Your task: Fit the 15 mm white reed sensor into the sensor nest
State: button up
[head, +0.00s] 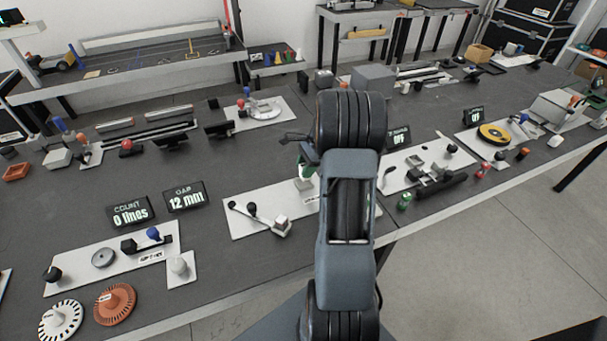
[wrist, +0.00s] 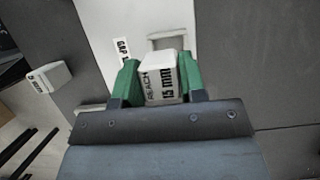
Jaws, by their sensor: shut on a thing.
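The white reed sensor (wrist: 161,84), a small block with "REACH 15 MM" on it, sits between the green fingers of my gripper (wrist: 158,78) in the wrist view. My gripper is shut on it, with a finger against each side. Just beyond the block, a pale raised frame that looks like the sensor nest (wrist: 168,39) stands on a white plate (wrist: 109,30). The block's far edge overlaps the frame in the picture; I cannot tell whether they touch. In the head view my arm hides most of the gripper; a green finger shows at its left.
Another small white labelled block (wrist: 48,78) lies left of the plate in the wrist view. In the head view, the white plate (head: 245,222) carries black knobs and a pale block (head: 281,223). A display (head: 185,197) reads "GAP 12 mm". Other fixtures crowd the dark bench.

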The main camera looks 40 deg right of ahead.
jog(key=shift+w+a+f, duration=0.1)
jog(key=shift+w+f, duration=0.25)
jog(key=shift+f, duration=1.7)
jog(key=shift+f, duration=0.2)
jog(key=o, duration=0.9)
